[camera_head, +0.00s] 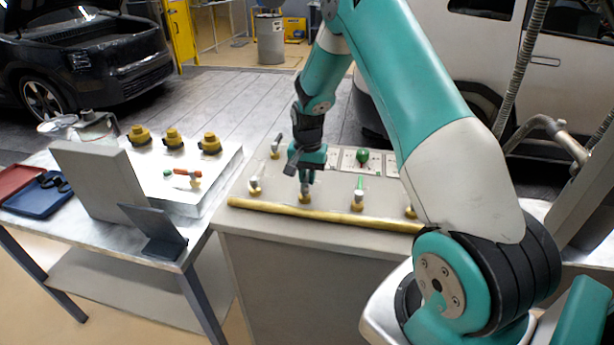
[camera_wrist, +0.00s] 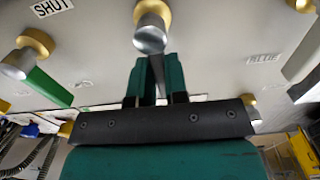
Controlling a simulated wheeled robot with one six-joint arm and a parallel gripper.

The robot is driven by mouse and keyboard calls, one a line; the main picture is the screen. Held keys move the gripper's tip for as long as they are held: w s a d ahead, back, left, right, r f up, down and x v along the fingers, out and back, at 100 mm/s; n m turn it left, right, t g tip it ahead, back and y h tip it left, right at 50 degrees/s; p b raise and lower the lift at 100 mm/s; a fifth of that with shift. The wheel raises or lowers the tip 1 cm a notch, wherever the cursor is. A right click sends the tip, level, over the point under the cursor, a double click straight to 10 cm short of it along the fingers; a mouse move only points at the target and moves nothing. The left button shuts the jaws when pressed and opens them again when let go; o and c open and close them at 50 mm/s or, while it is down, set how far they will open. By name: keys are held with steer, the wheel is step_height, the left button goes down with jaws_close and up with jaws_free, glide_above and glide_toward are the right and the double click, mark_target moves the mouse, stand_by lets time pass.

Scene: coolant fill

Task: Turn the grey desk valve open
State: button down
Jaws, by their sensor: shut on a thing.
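The grey desk valve (camera_head: 306,194) stands near the front edge of the desk panel, with a brass base and a grey round body. In the wrist view, its grey and brass body (camera_wrist: 150,38) is just beyond the fingertips. Its thin dark grey lever (camera_wrist: 157,72) lies between the two green fingers. My gripper (camera_head: 308,174) comes down behind the valve body; in the wrist view my gripper (camera_wrist: 157,70) is shut on the lever. The fingers hide part of the lever.
A green-handled valve (camera_head: 358,192) stands to the right and a pale-handled valve (camera_head: 255,185) to the left. A yellow strip (camera_head: 320,214) edges the desk. A "SHUT" label (camera_wrist: 52,6) shows on the panel. The left bench holds a grey upright board (camera_head: 100,178).

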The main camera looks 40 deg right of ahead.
steer(key=c, duration=1.1)
jaws_free()
steer(key=shift+c, duration=0.2)
steer(key=shift+r, duration=0.1)
step_height(320, 180, up, 17)
steer(key=b, duration=0.3)
steer(key=shift+r, duration=0.15)
steer(key=shift+s, duration=0.1)
